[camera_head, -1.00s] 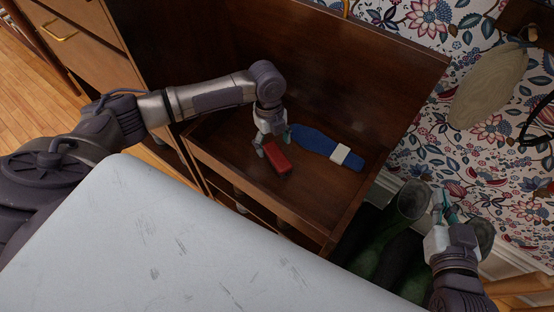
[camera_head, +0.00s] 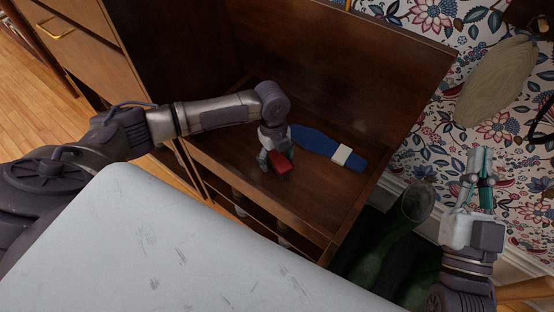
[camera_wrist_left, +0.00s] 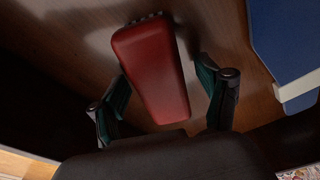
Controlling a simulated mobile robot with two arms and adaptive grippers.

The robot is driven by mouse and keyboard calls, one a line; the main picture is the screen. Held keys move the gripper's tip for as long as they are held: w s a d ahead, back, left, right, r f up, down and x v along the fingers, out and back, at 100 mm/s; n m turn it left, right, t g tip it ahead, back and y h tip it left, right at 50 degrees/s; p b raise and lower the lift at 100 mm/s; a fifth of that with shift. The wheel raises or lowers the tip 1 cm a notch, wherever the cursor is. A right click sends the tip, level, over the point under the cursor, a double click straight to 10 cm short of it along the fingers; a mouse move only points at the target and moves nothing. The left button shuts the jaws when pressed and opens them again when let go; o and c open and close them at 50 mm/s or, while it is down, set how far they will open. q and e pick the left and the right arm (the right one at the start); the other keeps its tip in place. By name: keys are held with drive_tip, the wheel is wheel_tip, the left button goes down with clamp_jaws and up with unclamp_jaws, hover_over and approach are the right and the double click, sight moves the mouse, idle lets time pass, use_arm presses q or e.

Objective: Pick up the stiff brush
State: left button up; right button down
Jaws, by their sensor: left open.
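The stiff brush, a red block (camera_head: 280,169), lies on the brown wooden surface of an open compartment. In the left wrist view the red brush (camera_wrist_left: 152,68) shows a row of short bristles along its far edge. My left gripper (camera_head: 275,158) is right over it in the head view. In the left wrist view its dark teal fingers (camera_wrist_left: 164,92) are spread apart, one on each side of the brush's near part, with a gap visible on both sides. My right gripper (camera_head: 480,175) is raised away at the right, fingers upward; whether they touch is unclear.
A blue strip with a white band (camera_head: 318,146) lies just right of the brush. The wooden compartment (camera_head: 225,162) has a tall back panel and a raised front edge. Green boots (camera_head: 405,215) stand below its right side. Patterned wallpaper (camera_head: 425,130) is behind.

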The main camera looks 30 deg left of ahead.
sight(278, 157)
use_arm(q)
drive_tip(key=c, duration=1.4)
drive_tip(key=shift+r, duration=0.15)
